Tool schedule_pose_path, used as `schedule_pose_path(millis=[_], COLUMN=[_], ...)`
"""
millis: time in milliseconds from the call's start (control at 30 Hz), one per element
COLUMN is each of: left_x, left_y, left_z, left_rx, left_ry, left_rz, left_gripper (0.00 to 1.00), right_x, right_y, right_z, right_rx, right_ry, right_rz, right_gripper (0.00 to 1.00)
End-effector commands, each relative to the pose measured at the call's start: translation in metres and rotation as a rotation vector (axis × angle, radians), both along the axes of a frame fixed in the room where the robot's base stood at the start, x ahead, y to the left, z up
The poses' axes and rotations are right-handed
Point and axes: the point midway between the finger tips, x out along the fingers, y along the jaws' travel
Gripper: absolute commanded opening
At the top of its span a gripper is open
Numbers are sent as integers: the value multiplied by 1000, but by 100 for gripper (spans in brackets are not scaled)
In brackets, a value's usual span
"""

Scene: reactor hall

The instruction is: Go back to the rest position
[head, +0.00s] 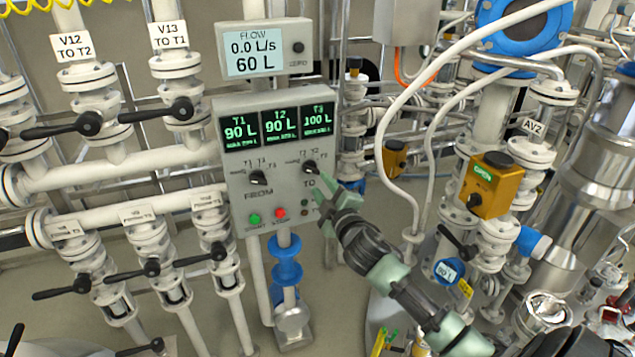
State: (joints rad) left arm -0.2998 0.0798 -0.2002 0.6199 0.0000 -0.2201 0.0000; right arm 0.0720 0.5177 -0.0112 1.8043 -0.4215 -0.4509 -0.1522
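My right arm reaches up from the bottom right toward the grey control box (237,205). My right gripper (319,190) is at the box's right side, just below the TO knob (310,167). Its pale green fingers look spread apart with nothing between them. I cannot tell whether a finger touches the knob or the box. The FROM knob (257,178) is to the left, clear of the gripper. My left gripper is not in view.
The box display (279,127) reads T1 90 L, T2 90 L, T3 100 L. The flow meter (262,50) above reads 0.0 L/s and 60 L. Valves with black handles (150,268) fill the left. An orange actuator (490,185) and white hoses (385,130) crowd the right.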

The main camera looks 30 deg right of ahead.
Motion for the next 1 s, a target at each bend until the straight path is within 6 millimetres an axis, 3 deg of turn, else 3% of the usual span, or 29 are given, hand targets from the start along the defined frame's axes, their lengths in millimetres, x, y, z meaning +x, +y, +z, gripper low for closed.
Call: schedule_pose_path(millis=[167, 733, 867, 967, 1000], left_x=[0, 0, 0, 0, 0], left_y=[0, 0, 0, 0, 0], left_z=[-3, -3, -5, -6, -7], left_rx=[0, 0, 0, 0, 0], left_ry=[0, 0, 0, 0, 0], left_rz=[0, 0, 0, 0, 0], left_gripper=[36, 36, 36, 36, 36], right_x=[-11, -12, -13, -21, -27], right_y=[3, 2, 0, 1, 2], right_z=[0, -6, -53, -119, -150], right_rx=[-2, 5, 53, 122, 155], right_ry=[-1, 10, 80, 180, 225], right_rz=[0, -1, -8, -21, -26], right_gripper=[33, 33, 33, 33, 33])
